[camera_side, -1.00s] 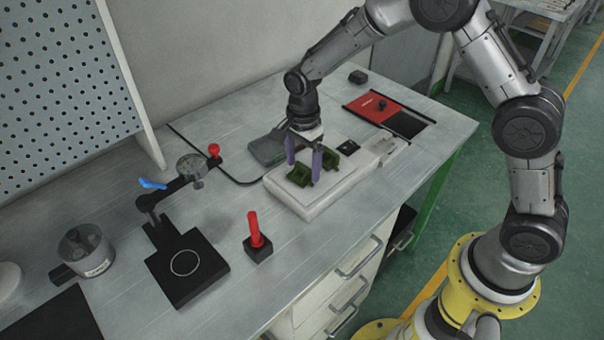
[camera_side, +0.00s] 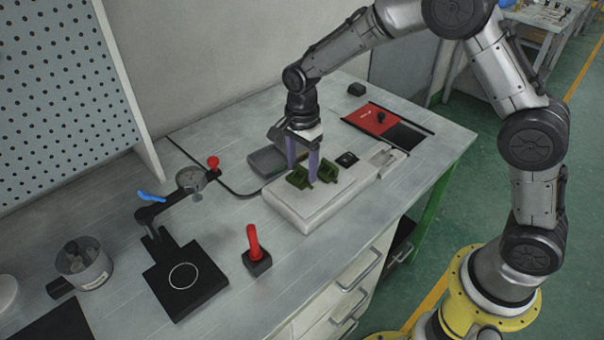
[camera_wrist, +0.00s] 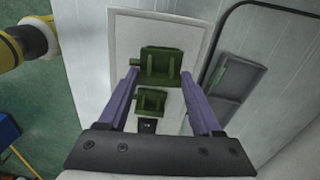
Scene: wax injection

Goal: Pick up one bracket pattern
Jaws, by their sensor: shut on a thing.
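One dark green bracket pattern (camera_side: 299,178) is between the purple fingers of my gripper (camera_side: 302,174). In the wrist view this bracket (camera_wrist: 160,66) spans the space between the fingertips (camera_wrist: 160,75), and my gripper is shut on it. It appears slightly above the white block (camera_side: 300,213); the exact gap is hard to tell. A second green bracket (camera_side: 327,171) is on the block just to the right. It shows smaller in the wrist view (camera_wrist: 150,101), below the held one.
A grey flat device (camera_side: 268,160) lies behind the block. A red-and-black plate (camera_side: 372,119) is at the back right.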

